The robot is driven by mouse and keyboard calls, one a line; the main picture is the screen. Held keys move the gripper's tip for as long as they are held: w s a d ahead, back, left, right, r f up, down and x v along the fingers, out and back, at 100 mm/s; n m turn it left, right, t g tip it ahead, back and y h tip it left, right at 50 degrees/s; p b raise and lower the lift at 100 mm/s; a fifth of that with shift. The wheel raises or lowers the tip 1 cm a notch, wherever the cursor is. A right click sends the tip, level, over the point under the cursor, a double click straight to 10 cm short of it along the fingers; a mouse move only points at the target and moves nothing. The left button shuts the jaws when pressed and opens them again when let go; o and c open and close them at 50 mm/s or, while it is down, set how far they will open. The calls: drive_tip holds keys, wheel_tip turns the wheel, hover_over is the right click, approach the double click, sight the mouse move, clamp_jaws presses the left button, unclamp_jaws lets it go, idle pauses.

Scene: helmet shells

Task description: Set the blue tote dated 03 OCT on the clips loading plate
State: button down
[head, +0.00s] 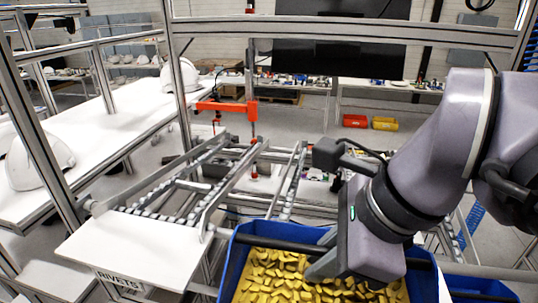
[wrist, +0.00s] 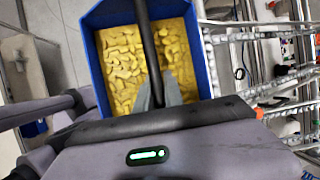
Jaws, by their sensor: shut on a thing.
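A blue tote (head: 237,262) full of yellow pieces is at the bottom middle of the head view. It also fills the upper middle of the wrist view (wrist: 94,70). A dark bar (wrist: 147,40) crosses over its top. My gripper (head: 322,268) is at this tote, and its grey fingers (wrist: 158,95) are shut on the bar in the wrist view. No date is readable on the tote. I cannot make out a plate marked for clips.
A white plate labelled RIVETS (head: 125,255) is left of the tote, bare, in front of a roller rack (head: 190,190). Part of another blue tote (head: 485,290) shows at bottom right. A white bench (head: 105,125) with white helmet shells (head: 40,162) stands at left. An orange clamp-like part (head: 222,106) stands behind.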

drive_tip(key=w+d+p, duration=0.1)
drive_tip(key=w+d, duration=0.3)
drive_tip(key=w, duration=0.7)
drive_tip(key=f+b, duration=0.2)
drive_tip(key=f, duration=0.1)
drive_tip(key=f+b, duration=0.2)
drive_tip(key=shift+s+a+f, duration=0.25)
drive_tip(key=shift+a, duration=0.05)
drive_tip(key=shift+w+f, duration=0.15)
drive_tip(key=shift+f, duration=0.05)
drive_tip(key=shift+f+b, duration=0.3)
drive_tip(key=shift+b, duration=0.15)
drive_tip(key=c, duration=1.4)
unclamp_jaws()
drive_tip(key=shift+o, duration=0.2)
